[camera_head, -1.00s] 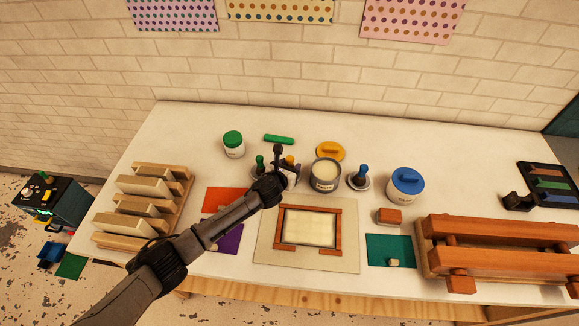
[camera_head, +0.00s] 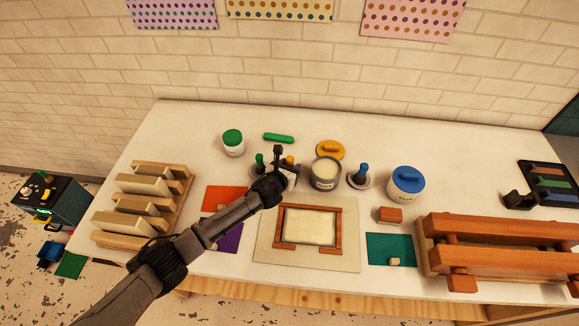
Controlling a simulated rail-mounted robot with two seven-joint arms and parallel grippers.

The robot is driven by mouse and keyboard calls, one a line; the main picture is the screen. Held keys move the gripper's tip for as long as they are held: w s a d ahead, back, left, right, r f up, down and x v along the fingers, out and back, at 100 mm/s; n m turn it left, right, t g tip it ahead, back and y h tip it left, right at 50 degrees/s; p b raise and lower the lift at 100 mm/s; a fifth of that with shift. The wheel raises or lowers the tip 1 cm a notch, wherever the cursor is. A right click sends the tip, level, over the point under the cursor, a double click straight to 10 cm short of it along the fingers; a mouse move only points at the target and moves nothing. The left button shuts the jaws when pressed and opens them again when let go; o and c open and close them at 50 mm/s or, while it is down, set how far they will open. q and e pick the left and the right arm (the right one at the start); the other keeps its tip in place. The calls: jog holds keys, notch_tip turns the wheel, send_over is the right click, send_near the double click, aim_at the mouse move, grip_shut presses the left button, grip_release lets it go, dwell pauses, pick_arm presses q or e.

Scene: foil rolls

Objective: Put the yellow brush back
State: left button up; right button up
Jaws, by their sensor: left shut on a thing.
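My left gripper (camera_head: 280,172) is over the middle of the white table, just left of the open grey tin (camera_head: 325,173). It is shut on the yellow brush (camera_head: 289,160), whose yellow top shows just past the fingers. The rest of the brush and whatever is under it are mostly hidden by the gripper. A green brush (camera_head: 260,160) stands in a holder to the left, and a blue brush (camera_head: 361,174) stands in a round holder to the right. My right gripper is not in view.
A yellow lid (camera_head: 330,150) lies behind the tin. A white tub with a green lid (camera_head: 233,143) and one with a blue lid (camera_head: 405,184) stand at either side. A wooden frame (camera_head: 338,225) lies in front. A wooden press (camera_head: 500,246) fills the right front.

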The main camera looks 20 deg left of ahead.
pick_arm(q)
jog(key=shift+f, duration=0.15)
jog(key=o, duration=1.5)
